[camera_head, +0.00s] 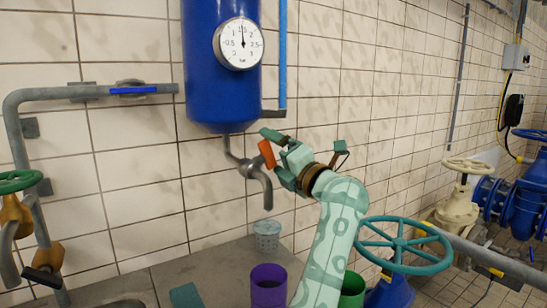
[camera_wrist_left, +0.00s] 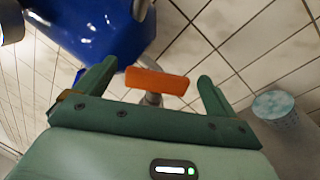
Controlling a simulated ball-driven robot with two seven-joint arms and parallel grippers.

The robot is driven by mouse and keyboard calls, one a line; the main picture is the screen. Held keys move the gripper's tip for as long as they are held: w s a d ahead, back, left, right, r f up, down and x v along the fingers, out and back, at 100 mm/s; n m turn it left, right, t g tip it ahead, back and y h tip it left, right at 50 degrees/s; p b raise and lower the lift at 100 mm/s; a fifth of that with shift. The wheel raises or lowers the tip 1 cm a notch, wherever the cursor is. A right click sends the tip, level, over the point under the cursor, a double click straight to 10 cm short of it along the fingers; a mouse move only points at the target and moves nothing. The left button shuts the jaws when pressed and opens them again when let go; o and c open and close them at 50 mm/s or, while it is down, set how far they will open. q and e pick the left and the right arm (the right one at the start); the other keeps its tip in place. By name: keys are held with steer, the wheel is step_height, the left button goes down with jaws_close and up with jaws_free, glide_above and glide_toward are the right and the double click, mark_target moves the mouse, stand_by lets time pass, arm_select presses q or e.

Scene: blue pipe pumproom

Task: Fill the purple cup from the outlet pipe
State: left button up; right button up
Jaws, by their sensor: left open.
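The purple cup (camera_head: 268,287) stands upright on the grey counter at the bottom of the head view, its lower part cut off by the frame. The outlet pipe (camera_head: 265,188) curves down from under the blue tank, with its mouth above a pale blue patterned cup (camera_head: 266,235), not above the purple cup. An orange valve handle (camera_head: 266,154) sits by the outlet. My left gripper (camera_head: 277,157) is open at this handle. In the left wrist view the handle (camera_wrist_left: 157,80) lies between the spread fingers; contact cannot be told. My right gripper is not in view.
A green cup (camera_head: 352,291) stands behind my left arm, partly hidden. A teal handwheel (camera_head: 404,245) is to the right. The blue tank (camera_head: 222,70) with a gauge (camera_head: 239,43) hangs above. A teal block (camera_head: 186,296) lies left of the purple cup.

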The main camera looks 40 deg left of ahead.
arm_select(q)
steer(key=shift+x, duration=0.85)
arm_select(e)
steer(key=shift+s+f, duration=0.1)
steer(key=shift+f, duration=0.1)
arm_select(q)
steer(key=shift+c, duration=1.3)
steer(key=c, duration=0.7)
steer(key=shift+r+p, duration=0.2)
steer(key=shift+p, duration=0.1)
steer(key=h+p, duration=0.1)
steer(key=p, duration=0.3)
steer(key=m+t+h+p, duration=0.1)
steer(key=p, duration=0.2)
steer(key=shift+s+r+h+p, duration=0.1)
steer(key=shift+r+h+p, duration=0.2)
steer(key=shift+h+p, duration=0.1)
steer(key=shift+f+h, duration=0.3)
steer(key=shift+f, duration=0.2)
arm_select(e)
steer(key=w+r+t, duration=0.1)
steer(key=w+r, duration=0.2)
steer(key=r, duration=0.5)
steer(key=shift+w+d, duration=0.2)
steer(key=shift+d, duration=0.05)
